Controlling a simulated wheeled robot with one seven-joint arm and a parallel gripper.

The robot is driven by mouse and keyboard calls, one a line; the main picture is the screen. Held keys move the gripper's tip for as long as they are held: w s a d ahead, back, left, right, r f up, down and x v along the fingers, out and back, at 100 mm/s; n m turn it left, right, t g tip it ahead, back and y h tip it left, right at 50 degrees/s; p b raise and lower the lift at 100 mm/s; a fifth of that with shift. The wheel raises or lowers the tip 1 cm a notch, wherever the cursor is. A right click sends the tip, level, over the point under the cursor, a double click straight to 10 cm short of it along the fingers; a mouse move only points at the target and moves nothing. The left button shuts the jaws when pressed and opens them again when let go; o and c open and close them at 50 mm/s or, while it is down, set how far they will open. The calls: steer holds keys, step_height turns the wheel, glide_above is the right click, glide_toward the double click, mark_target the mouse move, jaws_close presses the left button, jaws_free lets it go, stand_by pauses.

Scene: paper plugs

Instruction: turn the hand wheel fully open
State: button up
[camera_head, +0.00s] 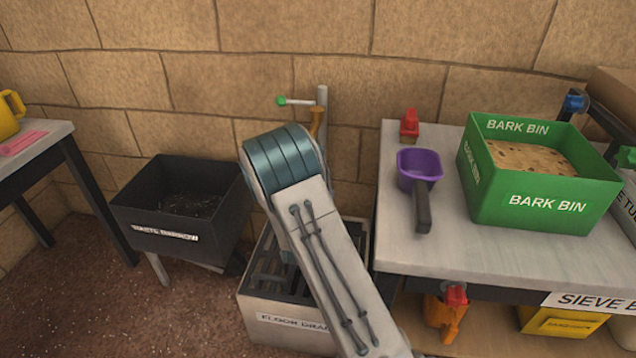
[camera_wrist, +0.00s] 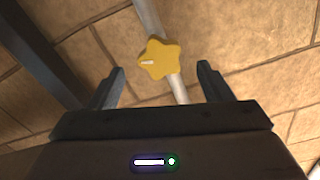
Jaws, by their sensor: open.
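The hand wheel (camera_wrist: 160,59) is a yellow, lobed knob with a small white mark on it, seen face-on in the wrist view. It sits on a pale upright pipe (camera_wrist: 147,15) against the brick wall. My gripper (camera_wrist: 161,78) is open, its two dark fingers to the left and right of the wheel in the picture. The wheel appears beyond the fingertips, and I see no contact. In the head view the pipe (camera_head: 322,97) stands behind my arm, with a green-tipped lever (camera_head: 282,101) at its top. My arm hides the wheel and my gripper there.
A floor drain box (camera_head: 262,311) stands below the pipe. A black waste barrow (camera_head: 150,205) is to the left. A table (camera_head: 400,255) on the right holds a green bark bin (camera_head: 490,205), a purple scoop (camera_head: 420,165) and a red object (camera_head: 409,124).

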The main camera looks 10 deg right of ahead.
steer(key=shift+w, duration=0.1)
stand_by(0.3)
steer(key=shift+x, duration=1.95)
steer(key=shift+c, duration=0.3)
steer(key=c, duration=0.9)
steer(key=shift+n, duration=1)
steer(key=o, duration=1)
steer(key=shift+c, duration=0.2)
